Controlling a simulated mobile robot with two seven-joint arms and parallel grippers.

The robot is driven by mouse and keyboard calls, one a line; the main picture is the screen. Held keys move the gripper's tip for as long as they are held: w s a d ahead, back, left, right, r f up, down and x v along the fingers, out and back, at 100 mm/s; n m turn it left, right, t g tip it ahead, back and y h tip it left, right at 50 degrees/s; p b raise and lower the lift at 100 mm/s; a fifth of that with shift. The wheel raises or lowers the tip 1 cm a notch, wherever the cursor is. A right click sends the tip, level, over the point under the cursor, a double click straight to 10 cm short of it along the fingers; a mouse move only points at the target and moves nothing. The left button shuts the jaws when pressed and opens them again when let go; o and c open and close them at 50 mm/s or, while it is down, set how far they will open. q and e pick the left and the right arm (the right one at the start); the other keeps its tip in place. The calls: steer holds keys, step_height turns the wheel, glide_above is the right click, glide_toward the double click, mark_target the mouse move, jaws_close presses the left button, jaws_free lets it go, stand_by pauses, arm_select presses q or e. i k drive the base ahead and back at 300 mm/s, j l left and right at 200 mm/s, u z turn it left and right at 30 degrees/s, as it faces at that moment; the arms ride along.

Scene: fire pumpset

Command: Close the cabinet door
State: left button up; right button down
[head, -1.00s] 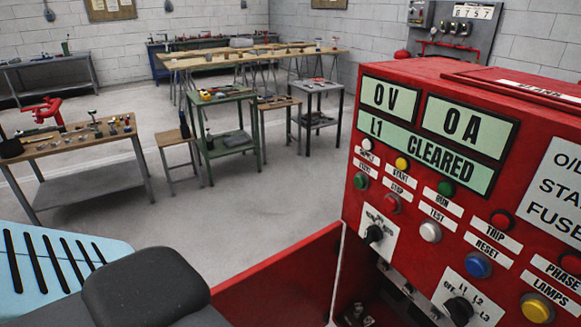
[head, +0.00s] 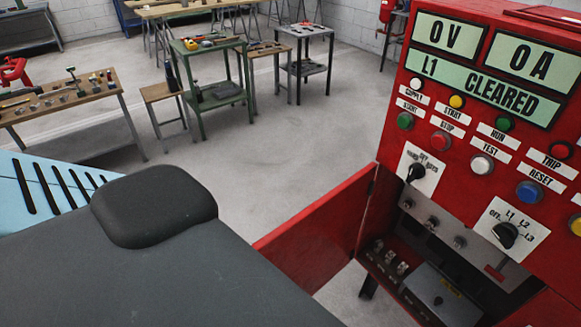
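The red cabinet (head: 397,145) stands at the right in the head view, with displays, buttons and rotary switches on its front. Its red door (head: 325,232) is swung open to the left, hinged at the left side of the lower opening. Inside the opening, a grey box (head: 437,296) and several metal fittings show. Neither of my grippers can be seen. The lower edge of the door is partly hidden behind my own dark body in the foreground.
A wooden bench with tools (head: 62,98) stands at the left. A green trolley (head: 213,95), a small stool (head: 163,93) and a dark table (head: 304,32) stand further back. The grey floor (head: 255,165) between them and the cabinet is clear.

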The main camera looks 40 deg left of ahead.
mark_target(313, 246)
steer(key=k+j+z, duration=0.15)
steer(key=j, duration=0.25)
steer(key=k+j+z, duration=0.25)
steer(key=j, duration=0.25)
steer(key=k+j+z, duration=0.1)
steer(key=j, duration=0.25)
steer(key=k+j+z, duration=0.1)
steer(key=j, duration=0.25)
steer(key=j+z, duration=0.15)
steer(key=j, duration=0.3)
steer(key=k+j+z, duration=0.2)
steer(key=j, duration=0.25)
steer(key=k+z, duration=0.1)
steer(key=k+l, duration=0.05)
steer(key=k, duration=0.05)
